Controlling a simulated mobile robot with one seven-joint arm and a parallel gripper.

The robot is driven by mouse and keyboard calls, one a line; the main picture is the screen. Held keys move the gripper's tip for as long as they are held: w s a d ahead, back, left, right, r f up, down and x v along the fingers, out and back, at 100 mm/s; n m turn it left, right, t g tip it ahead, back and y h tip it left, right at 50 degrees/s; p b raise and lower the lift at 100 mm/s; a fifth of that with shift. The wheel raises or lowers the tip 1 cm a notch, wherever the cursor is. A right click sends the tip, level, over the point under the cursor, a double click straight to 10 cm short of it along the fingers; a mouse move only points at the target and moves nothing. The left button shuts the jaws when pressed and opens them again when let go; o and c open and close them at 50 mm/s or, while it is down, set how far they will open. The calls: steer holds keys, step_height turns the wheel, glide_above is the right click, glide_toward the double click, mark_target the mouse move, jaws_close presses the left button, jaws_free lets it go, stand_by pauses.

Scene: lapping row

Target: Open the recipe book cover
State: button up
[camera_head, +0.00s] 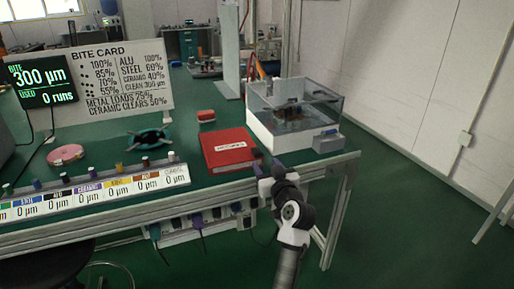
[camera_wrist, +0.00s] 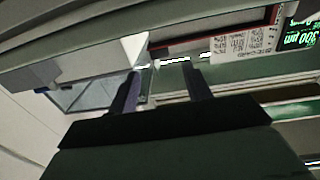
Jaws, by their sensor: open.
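The recipe book (camera_head: 226,145) is a red, thick book with a white label on its cover. It lies shut and flat on the green bench near its front edge. My gripper (camera_head: 266,164) is at the book's front right corner, by the bench edge. Whether it touches the book cannot be told. In the wrist view my gripper (camera_wrist: 163,74) is open, two dark fingers apart with nothing seen between them. A thin red edge, likely the book (camera_wrist: 210,33), shows beyond the fingers in that view.
A clear-walled box with a white base (camera_head: 262,132) stands just right of the book. A small red block (camera_head: 206,116) and a dark green holder (camera_head: 149,140) lie behind and left. A labelled strip (camera_head: 100,193) runs along the front edge. A Bite Card sign (camera_head: 118,78) stands behind.

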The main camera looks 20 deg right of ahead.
mark_target(255, 148)
steer(key=w+p, duration=0.1)
steer(key=w, duration=1)
steer(key=shift+w, duration=0.15)
jaws_close()
